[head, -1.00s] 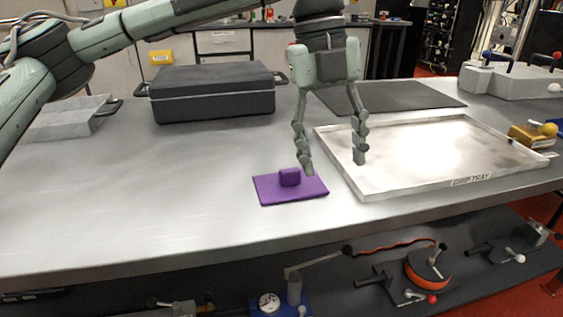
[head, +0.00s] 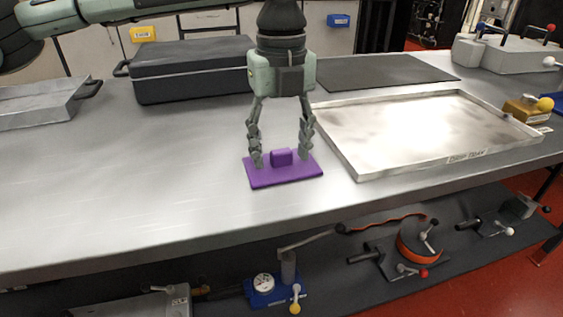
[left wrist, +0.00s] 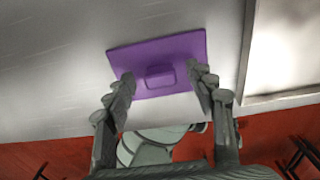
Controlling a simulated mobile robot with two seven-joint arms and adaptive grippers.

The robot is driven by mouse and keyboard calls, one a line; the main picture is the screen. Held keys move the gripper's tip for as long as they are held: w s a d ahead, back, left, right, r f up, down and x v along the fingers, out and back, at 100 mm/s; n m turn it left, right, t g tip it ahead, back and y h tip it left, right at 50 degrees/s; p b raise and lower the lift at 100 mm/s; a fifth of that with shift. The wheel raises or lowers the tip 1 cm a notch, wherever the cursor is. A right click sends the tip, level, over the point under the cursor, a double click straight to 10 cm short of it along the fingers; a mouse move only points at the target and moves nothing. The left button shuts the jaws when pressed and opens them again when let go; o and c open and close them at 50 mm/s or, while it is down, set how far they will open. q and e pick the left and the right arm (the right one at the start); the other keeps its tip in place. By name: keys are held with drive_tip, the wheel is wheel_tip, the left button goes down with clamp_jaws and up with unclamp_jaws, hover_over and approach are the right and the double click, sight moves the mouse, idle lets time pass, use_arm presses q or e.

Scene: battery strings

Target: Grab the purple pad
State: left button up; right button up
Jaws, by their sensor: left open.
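The purple pad (head: 290,176) lies flat on the metal table, with a small raised purple block (head: 282,157) as a handle at its middle. My left gripper (head: 281,163) is open and points down over the pad. Its fingers are on either side of the handle, apart from it. Whether the fingertips touch the pad I cannot tell. In the left wrist view the pad (left wrist: 180,52) and its handle (left wrist: 160,76) show between and beyond the open fingers (left wrist: 164,84). My right gripper is in neither view.
A white drip tray (head: 400,168) stands close to the right of the pad. A dark case (head: 190,75) and a black mat (head: 375,72) lie behind. A metal tray (head: 35,112) is at the left. The table is clear left of the pad.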

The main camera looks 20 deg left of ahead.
use_arm(q)
drive_tip(key=shift+c, duration=0.6)
drive_tip(key=shift+r, duration=0.1)
clamp_jaws()
